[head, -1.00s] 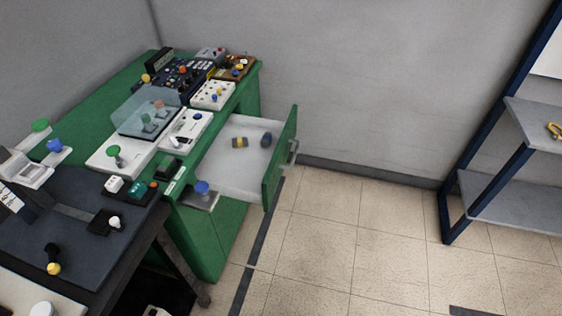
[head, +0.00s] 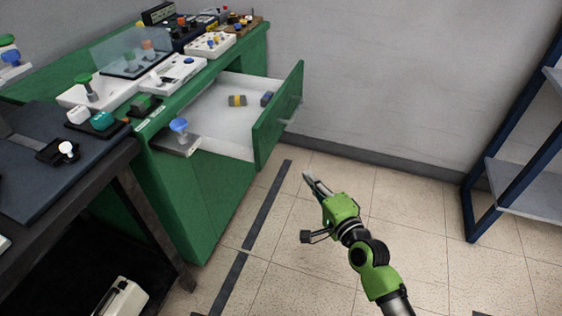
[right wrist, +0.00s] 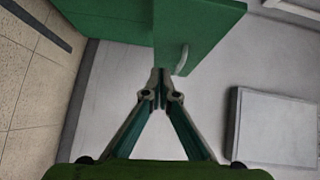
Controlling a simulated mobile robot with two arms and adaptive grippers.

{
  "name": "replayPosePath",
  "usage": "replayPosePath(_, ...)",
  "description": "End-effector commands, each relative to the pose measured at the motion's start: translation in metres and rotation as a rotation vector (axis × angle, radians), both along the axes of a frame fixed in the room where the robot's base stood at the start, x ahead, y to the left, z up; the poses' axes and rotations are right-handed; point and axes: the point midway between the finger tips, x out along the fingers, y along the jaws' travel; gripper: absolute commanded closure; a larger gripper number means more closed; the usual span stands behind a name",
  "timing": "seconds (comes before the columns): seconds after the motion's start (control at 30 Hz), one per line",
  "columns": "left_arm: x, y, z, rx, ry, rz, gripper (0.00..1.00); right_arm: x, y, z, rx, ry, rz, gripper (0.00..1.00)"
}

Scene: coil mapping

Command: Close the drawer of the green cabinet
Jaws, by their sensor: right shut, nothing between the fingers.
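The green cabinet (head: 195,200) stands at the left in the head view. Its drawer (head: 279,117) is pulled out to the right, with a green front and a light grey inside. Two small parts lie in the drawer, a yellow and grey one (head: 237,100) and a dark blue one (head: 266,98). My right gripper (head: 307,177) is shut and empty, to the right of the drawer front and apart from it in the head view. In the right wrist view the fingertips (right wrist: 160,75) appear close to the drawer's handle (right wrist: 182,60); the gap is hard to judge. My left gripper is not in view.
A dark table (head: 60,165) stands at the left in front of the cabinet. Several devices sit on the cabinet top. A blue-framed shelf (head: 485,205) stands at the right. The tiled floor (head: 420,185) between is clear.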

Motion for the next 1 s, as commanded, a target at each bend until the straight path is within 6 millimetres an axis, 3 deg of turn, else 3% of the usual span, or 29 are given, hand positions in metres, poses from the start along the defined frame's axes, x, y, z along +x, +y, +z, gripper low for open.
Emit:
replayPosePath(0.1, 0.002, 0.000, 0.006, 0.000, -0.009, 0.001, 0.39, 0.001, 0.008, 0.026, 0.088, -0.037, 0.016, 1.00)
replayPosePath(0.2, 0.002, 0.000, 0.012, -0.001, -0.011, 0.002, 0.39, 0.004, 0.011, 0.035, 0.115, -0.043, 0.022, 1.00)
replayPosePath(0.47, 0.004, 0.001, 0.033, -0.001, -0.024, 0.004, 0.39, 0.038, 0.028, 0.036, 0.116, -0.044, 0.021, 1.00)
replayPosePath(0.77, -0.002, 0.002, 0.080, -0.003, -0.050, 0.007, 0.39, 0.092, 0.056, 0.035, 0.112, -0.045, 0.022, 1.00)
replayPosePath(1.0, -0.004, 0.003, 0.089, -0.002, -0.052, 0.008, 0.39, 0.101, 0.086, 0.036, 0.113, -0.043, 0.021, 1.00)
